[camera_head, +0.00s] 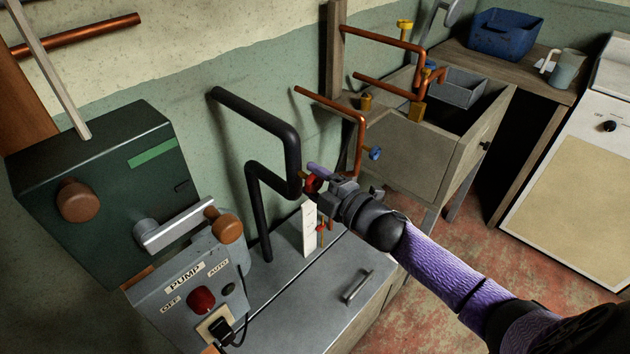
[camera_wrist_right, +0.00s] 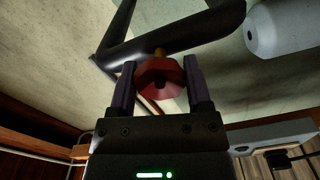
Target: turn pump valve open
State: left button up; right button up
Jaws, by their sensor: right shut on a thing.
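The pump valve has a red knob (camera_head: 311,184) on the black pipe (camera_head: 292,160), above the grey metal cabinet top. In the right wrist view the red knob (camera_wrist_right: 159,82) is faceted with a dark centre and sits between the two fingers. My right gripper (camera_head: 318,179) reaches in from the right and is shut on the red knob. It also shows in the right wrist view (camera_wrist_right: 157,88), with a finger on each side of the knob. The gripper partly hides the knob in the head view. My left gripper is not in view.
A grey pump switch box (camera_head: 196,285) with a red knob stands at the lower left, before a dark green box (camera_head: 100,190) with a crank handle. A wooden sink (camera_head: 420,150) with copper pipes (camera_head: 340,108) stands behind my right arm. Red floor shows at right.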

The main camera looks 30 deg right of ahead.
jog(key=shift+f+n, duration=0.1)
jog(key=shift+n, duration=0.2)
dwell(0.4)
jog(key=o, duration=1.3)
jog(key=shift+s, duration=0.1)
jog(key=p+v, duration=0.1)
jog(key=v, duration=0.9)
jog(key=shift+p, duration=0.3)
